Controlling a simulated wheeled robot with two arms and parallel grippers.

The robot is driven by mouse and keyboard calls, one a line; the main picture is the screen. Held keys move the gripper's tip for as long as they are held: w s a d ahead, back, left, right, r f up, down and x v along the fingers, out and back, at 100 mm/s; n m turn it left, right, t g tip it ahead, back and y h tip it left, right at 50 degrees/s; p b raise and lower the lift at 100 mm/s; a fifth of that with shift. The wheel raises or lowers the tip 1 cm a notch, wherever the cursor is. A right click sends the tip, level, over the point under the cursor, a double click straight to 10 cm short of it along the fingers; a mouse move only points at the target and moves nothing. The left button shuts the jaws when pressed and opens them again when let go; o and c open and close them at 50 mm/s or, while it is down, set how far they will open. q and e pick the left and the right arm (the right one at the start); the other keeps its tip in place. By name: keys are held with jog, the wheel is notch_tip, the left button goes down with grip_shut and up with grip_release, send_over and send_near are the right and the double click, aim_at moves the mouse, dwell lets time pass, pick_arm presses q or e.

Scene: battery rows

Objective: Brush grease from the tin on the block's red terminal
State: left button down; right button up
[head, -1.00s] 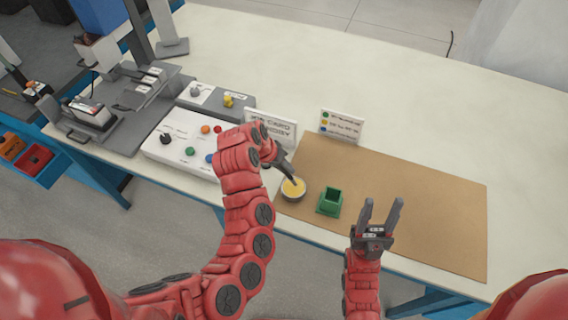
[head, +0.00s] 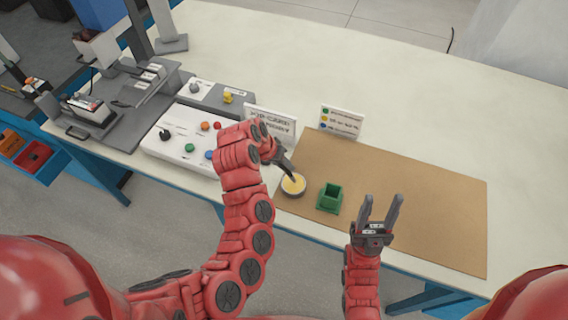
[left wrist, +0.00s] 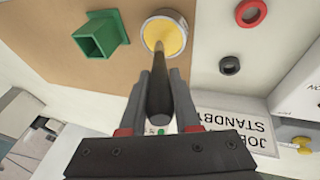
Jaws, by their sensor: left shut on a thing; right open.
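My left gripper (head: 280,160) is shut on a dark-handled brush (left wrist: 158,92). The brush points down at the round tin (head: 292,192) of yellow grease, and its tip is at the grease in the left wrist view, where the tin (left wrist: 185,22) also shows. How deep the tip sits I cannot tell. A battery block (head: 89,109) with a reddish spot on top stands on the grey fixture at the far left; its terminals are too small to tell apart. My right gripper (head: 380,208) is open and empty near the brown mat's front edge.
A green square holder (head: 330,198) stands on the brown mat (head: 430,215), right of the tin. A white button panel (head: 178,143) and small signs (head: 341,122) stand near my left arm.

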pick_arm(q)
jog(key=shift+f+b, duration=0.3)
jog(key=shift+f, duration=0.15)
dwell(0.3)
jog(key=shift+f, duration=0.1)
dwell(1.2)
jog(key=shift+r+p, duration=0.65)
jog(key=shift+r, duration=1.8)
notch_tip(320, 180, up, 2)
jog(key=shift+r+p, duration=0.2)
jog(key=shift+p, duration=1.05)
jog(key=shift+f, duration=0.1)
